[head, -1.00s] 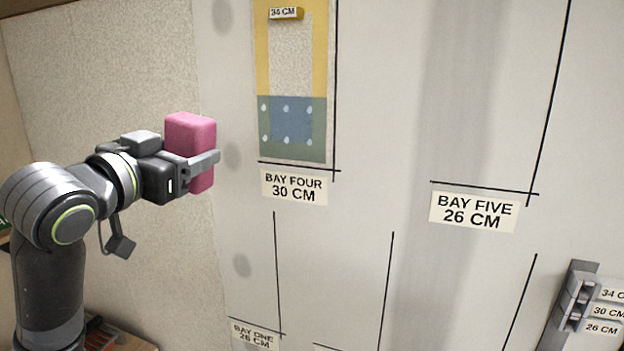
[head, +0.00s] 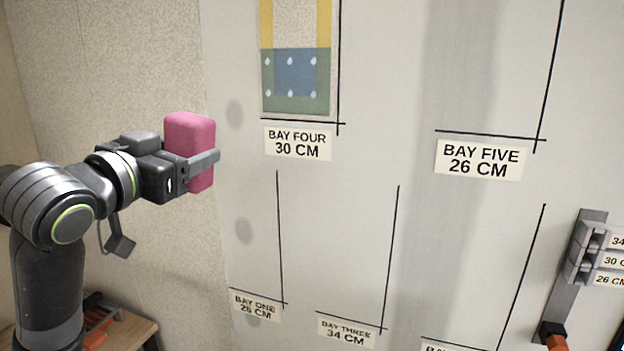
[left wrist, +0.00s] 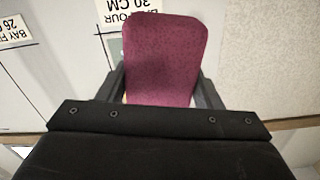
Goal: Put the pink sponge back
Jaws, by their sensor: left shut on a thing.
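The pink sponge (head: 188,140) is held upright in my left gripper (head: 204,160) at the left of the head view, in front of the wall. In the left wrist view the sponge (left wrist: 166,60) fills the space between the two fingers of the left gripper (left wrist: 165,92). The left gripper is shut on it. My right gripper is in neither view. The place where the sponge belongs cannot be made out in these frames.
The wall carries bay labels, among them BAY FOUR (head: 298,143) and BAY FIVE (head: 478,160). A patterned panel (head: 295,80) is above BAY FOUR. A grey rack with labelled blocks (head: 588,250) is at the right. A wooden surface (head: 135,331) with tools lies low left.

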